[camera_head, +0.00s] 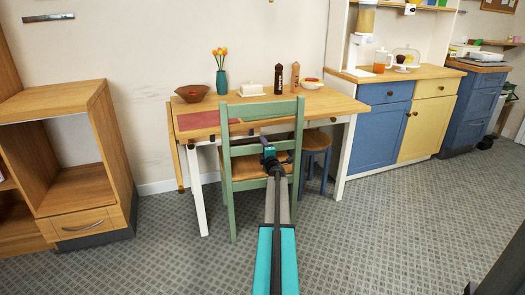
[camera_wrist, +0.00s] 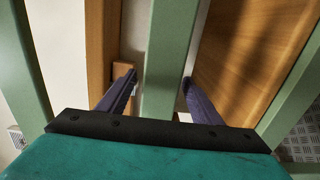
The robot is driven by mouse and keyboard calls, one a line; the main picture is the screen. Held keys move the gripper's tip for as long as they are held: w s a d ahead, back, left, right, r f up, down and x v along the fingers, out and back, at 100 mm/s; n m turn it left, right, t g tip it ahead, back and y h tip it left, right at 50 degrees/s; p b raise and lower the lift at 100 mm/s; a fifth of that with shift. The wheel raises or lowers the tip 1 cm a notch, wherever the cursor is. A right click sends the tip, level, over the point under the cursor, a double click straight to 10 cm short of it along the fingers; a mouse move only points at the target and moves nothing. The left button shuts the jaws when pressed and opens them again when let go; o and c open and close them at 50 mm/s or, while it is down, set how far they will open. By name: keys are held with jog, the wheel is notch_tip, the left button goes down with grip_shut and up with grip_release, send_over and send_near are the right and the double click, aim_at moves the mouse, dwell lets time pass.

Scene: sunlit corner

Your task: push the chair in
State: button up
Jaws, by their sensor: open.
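A green wooden chair (camera_head: 245,112) with a brown seat stands upright at the front of a wooden table (camera_head: 335,100), its back towards me. Its seat is partly under the tabletop. My gripper (camera_head: 270,153) is at the chair's back, below the top rail. In the wrist view my gripper (camera_wrist: 160,78) is open, with one dark finger on each side of a green bar of the chair (camera_wrist: 161,55). I cannot tell whether the fingers touch the bar. My arm hides part of the chair's back and seat.
A dark stool (camera_head: 318,141) stands under the table, right of the chair. The table bears a bowl (camera_head: 192,93), a vase of tulips (camera_head: 221,82) and other tableware. A wooden shelf unit (camera_head: 105,130) is left, blue and yellow cabinets (camera_head: 380,135) right. Open floor lies around the chair's near side.

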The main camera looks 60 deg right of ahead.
grip_shut()
jog(key=shift+f, duration=0.25)
dwell(0.6)
jog(key=shift+s+a+f, duration=0.1)
jog(key=shift+a, duration=0.2)
